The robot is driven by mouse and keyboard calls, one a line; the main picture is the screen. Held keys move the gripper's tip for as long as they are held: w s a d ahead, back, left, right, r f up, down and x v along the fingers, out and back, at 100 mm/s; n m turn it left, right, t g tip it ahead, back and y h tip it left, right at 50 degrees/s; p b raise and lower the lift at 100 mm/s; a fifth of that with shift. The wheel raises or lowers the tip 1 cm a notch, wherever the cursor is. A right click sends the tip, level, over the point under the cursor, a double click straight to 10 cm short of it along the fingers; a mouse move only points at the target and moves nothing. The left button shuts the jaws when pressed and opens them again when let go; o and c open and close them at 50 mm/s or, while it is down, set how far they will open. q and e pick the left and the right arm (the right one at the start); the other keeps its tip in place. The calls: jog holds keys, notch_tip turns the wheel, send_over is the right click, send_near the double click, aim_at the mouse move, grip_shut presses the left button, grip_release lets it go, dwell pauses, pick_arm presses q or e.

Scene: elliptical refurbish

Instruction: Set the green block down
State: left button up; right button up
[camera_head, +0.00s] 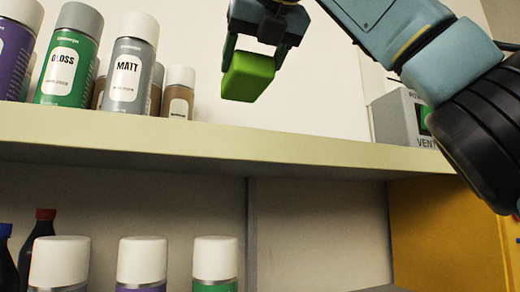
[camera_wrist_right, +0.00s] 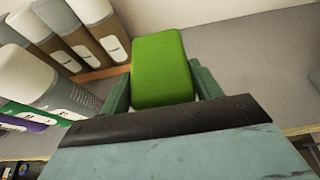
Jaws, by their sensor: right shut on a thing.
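The green block (camera_head: 248,77) is held between the fingers of my right gripper (camera_head: 252,62), above the upper shelf (camera_head: 200,139) in the head view. The block is slightly tilted and appears clear of the shelf board. In the right wrist view the green block (camera_wrist_right: 160,68) fills the space between the two fingers of the right gripper (camera_wrist_right: 160,85), which are shut on it. Grey shelf surface (camera_wrist_right: 240,70) shows behind and to the right of it. My left gripper is in neither view.
Spray cans, including a green GLOSS can (camera_head: 68,60) and a grey MATT can (camera_head: 132,65), and a smaller brown can (camera_head: 179,92) stand left of the block. A grey box (camera_head: 400,118) stands at the right. Between them the shelf is clear. More cans (camera_head: 142,262) stand below.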

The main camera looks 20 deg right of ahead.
aim_at(257, 75)
jog(key=shift+s+d+f, duration=0.1)
jog(key=shift+s+f, duration=0.3)
jog(key=shift+f, duration=0.2)
jog(key=shift+s+f, duration=0.4)
jog(key=shift+f, duration=0.15)
jog(key=shift+w+f, duration=0.15)
jog(key=shift+f, duration=0.4)
jog(key=shift+w+f, duration=0.15)
jog(key=shift+f, duration=2.9)
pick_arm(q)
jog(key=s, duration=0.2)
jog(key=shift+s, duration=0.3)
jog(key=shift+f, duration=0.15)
pick_arm(e)
jog(key=shift+f, duration=0.1)
